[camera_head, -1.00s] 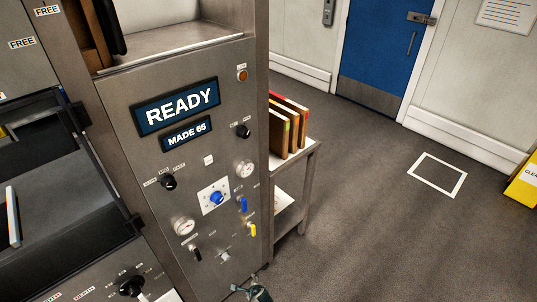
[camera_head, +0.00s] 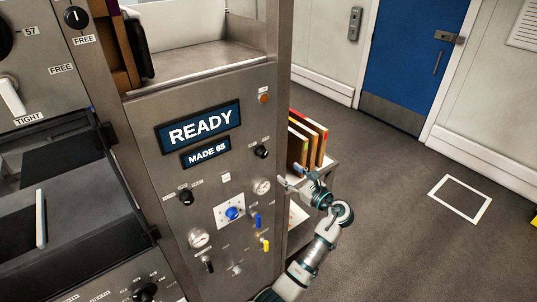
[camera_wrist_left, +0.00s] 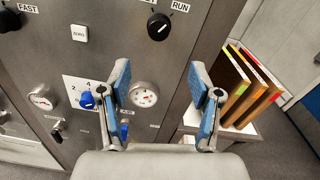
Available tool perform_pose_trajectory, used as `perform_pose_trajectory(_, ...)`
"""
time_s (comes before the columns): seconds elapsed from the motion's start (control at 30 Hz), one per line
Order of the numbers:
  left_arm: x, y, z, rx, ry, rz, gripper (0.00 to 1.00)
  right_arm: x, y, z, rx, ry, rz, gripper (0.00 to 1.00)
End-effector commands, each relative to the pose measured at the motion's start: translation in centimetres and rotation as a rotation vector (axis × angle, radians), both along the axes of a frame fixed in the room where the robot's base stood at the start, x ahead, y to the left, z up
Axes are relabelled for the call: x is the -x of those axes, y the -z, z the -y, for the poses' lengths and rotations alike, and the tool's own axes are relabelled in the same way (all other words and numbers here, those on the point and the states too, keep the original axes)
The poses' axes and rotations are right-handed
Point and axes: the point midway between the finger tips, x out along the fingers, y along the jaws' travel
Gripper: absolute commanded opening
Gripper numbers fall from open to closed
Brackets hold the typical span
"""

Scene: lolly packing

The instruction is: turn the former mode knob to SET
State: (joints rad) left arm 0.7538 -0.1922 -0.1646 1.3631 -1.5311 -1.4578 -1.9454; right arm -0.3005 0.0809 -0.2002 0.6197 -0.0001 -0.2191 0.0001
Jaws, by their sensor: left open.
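A black round knob (camera_head: 262,151) sits on the upper right of the grey machine panel (camera_head: 160,125). In the left wrist view this knob (camera_wrist_left: 158,27) shows at the top, with the label RUN to its right; its other label is cut off by the frame edge. I cannot clearly tell where its pale pointer mark points. My left gripper (camera_head: 291,177) is in front of the panel's right edge, below and right of the knob. In the left wrist view the gripper (camera_wrist_left: 160,78) has its two blue-padded fingers wide apart and empty, with the knob above them, apart from both.
Below the knob are a gauge (camera_head: 262,187), a blue dial (camera_head: 232,213), and blue and yellow levers (camera_head: 265,244). Another black knob (camera_head: 186,197) is at left. A display (camera_head: 202,127) reads READY. A side table (camera_head: 315,180) with upright boards (camera_head: 308,140) stands at right.

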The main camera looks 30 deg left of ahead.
Motion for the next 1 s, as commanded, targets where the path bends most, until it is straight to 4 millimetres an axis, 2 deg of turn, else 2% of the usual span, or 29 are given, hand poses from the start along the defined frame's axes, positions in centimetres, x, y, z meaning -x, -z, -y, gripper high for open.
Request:
perform_pose_trajectory(0.03,-0.4,-0.2,-1.3,0.0,-0.004,0.0,0.64,0.0,-0.4,0.0,0.0,0.0,0.0,0.4)
perform_pose_trajectory(0.2,-1.9,-0.3,-5.2,-0.001,-0.003,-0.001,0.64,-0.1,-1.1,0.0,0.0,0.0,0.0,0.4)
perform_pose_trajectory(0.5,-4.1,-0.2,-10.5,0.0,0.0,-0.001,0.64,-0.1,-2.0,-0.2,-0.002,0.001,0.001,0.4)
perform_pose_trajectory(0.7,-4.7,-0.1,-12.1,0.001,0.001,0.0,0.64,-0.1,-2.2,-0.2,-0.002,0.001,0.001,0.4)
perform_pose_trajectory(1.0,-4.8,0.0,-12.3,0.001,0.002,0.001,0.64,-0.1,-2.2,-0.2,-0.002,0.001,0.001,0.4)
